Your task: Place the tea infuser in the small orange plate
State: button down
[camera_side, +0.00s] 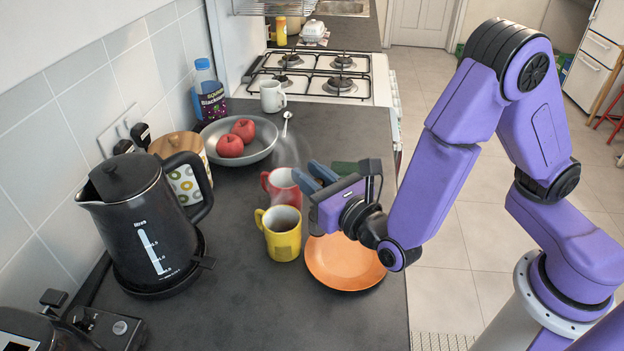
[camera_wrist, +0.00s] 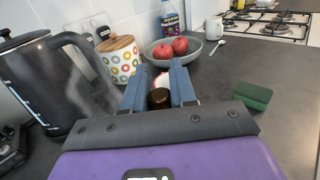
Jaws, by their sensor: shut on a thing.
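A small silvery spoon-like piece, which looks like the tea infuser (camera_side: 287,122), lies on the counter beyond the mugs, right of the grey bowl. It also shows in the wrist view (camera_wrist: 220,43). The small orange plate (camera_side: 345,265) lies near the counter's right edge, empty where it shows; my gripper and wrist cover its far part. My gripper (camera_side: 316,172) is above the counter beyond the plate, beside the red mug (camera_side: 283,188). In the wrist view a dark brown rounded thing (camera_wrist: 158,98) shows between the blue fingers; I cannot tell what it is.
A yellow mug (camera_side: 281,238) stands left of the plate. A black kettle (camera_side: 150,225) and a patterned jar (camera_side: 184,178) line the left. The grey bowl (camera_side: 262,150) holds apples. A white mug (camera_side: 272,97) stands behind. A green sponge (camera_wrist: 252,95) lies right of my gripper.

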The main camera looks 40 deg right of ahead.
jog(key=shift+f, duration=0.9)
jog(key=c, duration=0.9)
grip_release()
jog(key=shift+f, duration=0.1)
